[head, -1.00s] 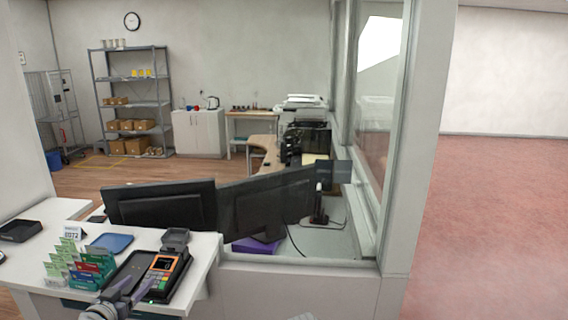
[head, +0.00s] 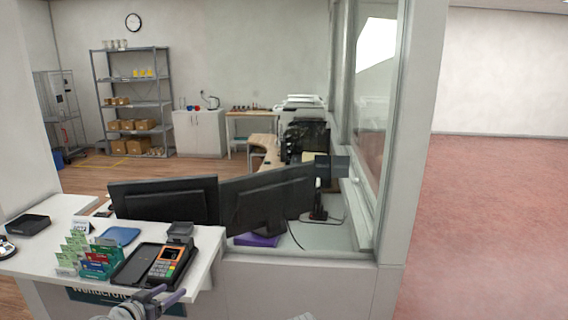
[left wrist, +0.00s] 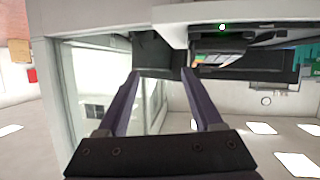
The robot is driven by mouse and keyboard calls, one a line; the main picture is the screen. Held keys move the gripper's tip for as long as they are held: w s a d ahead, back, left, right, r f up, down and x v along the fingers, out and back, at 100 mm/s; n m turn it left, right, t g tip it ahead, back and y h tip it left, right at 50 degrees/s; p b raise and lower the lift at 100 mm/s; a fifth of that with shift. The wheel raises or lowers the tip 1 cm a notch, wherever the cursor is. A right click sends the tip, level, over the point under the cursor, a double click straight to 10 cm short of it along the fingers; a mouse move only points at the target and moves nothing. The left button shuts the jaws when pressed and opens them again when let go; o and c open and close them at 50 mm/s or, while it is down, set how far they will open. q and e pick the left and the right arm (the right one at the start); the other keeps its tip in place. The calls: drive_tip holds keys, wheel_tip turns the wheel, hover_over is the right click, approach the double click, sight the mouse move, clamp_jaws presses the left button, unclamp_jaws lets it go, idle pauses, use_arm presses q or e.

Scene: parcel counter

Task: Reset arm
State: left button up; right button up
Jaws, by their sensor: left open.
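My left gripper (head: 168,297) is at the bottom of the head view, low in front of the counter's near edge. It is open, and nothing shows between its fingers. In the left wrist view its two dark purple fingers (left wrist: 160,78) stand apart, with the image turned upside down and the counter underside at the top. The card terminal (head: 166,262), with an orange frame, lies in a black tray on the counter above the gripper, apart from it. My right gripper does not show clearly; only a small grey piece shows at the bottom edge.
The white counter (head: 207,250) holds a rack of cards (head: 82,255), a blue tray (head: 118,236) and a black tray (head: 28,225). A wall and pillar (head: 415,150) rise at right; red floor beyond is clear.

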use_arm(q)
drive_tip(key=s+d+f+m+g+h, duration=0.15)
drive_tip(key=d+f+g, duration=0.25)
drive_tip(key=d, duration=0.5)
drive_tip(key=s+d+f+m+g+h, duration=0.1)
drive_tip(key=s+d+f+g, duration=0.2)
drive_tip(key=d+f, duration=0.35)
drive_tip(key=s+d+f+n+g+y, duration=0.1)
drive_tip(key=s+d+f+g+y, duration=0.2)
drive_tip(key=s+d+g+y, duration=0.3)
drive_tip(key=s+d+y, duration=0.1)
drive_tip(key=s+d, duration=0.2)
drive_tip(key=s, duration=0.4)
drive_tip(key=shift+d+f+g+y, duration=0.3)
drive_tip(key=shift+f+y, duration=0.05)
